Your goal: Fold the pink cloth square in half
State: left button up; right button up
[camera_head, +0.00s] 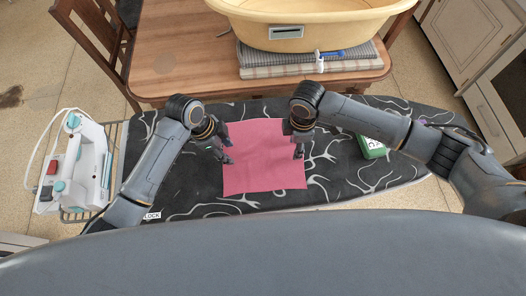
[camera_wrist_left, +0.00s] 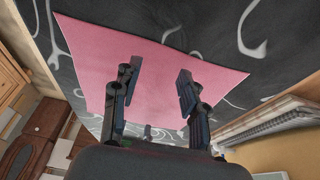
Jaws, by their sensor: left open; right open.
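The pink cloth square (camera_head: 264,172) lies flat and unfolded on the black patterned ironing board in the head view. It also shows in the left wrist view (camera_wrist_left: 150,62), spread out beyond my fingers. My left gripper (camera_head: 227,158) is open at the cloth's left edge, near its upper part. In the left wrist view its two fingers (camera_wrist_left: 158,90) are apart with only cloth seen between them. My right gripper (camera_head: 298,150) is open at the cloth's upper right edge. I cannot tell whether either gripper touches the cloth. The cloth's upper corners are partly hidden by my grippers.
The ironing board (camera_head: 345,190) has free room around the cloth. A green box (camera_head: 371,148) lies on its right part, near my right arm. A white iron (camera_head: 75,165) stands at the left end. A wooden table (camera_head: 185,60) with a yellow tub (camera_head: 300,28) stands behind.

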pick_arm(q)
jog(key=shift+f, duration=0.4)
pick_arm(e)
jog(key=shift+f, duration=0.4)
pick_arm(q)
jog(key=shift+s, duration=0.1)
pick_arm(e)
jog(key=shift+s, duration=0.1)
pick_arm(q)
jog(key=shift+f, duration=0.25)
pick_arm(e)
jog(key=shift+f, duration=0.25)
pick_arm(q)
jog(key=shift+r, duration=0.1)
jog(key=c, duration=0.6)
pick_arm(e)
jog(key=shift+r, duration=0.1)
jog(key=c, duration=0.6)
pick_arm(q)
grip_shut()
pick_arm(e)
grip_shut()
jog(key=shift+s, duration=0.1)
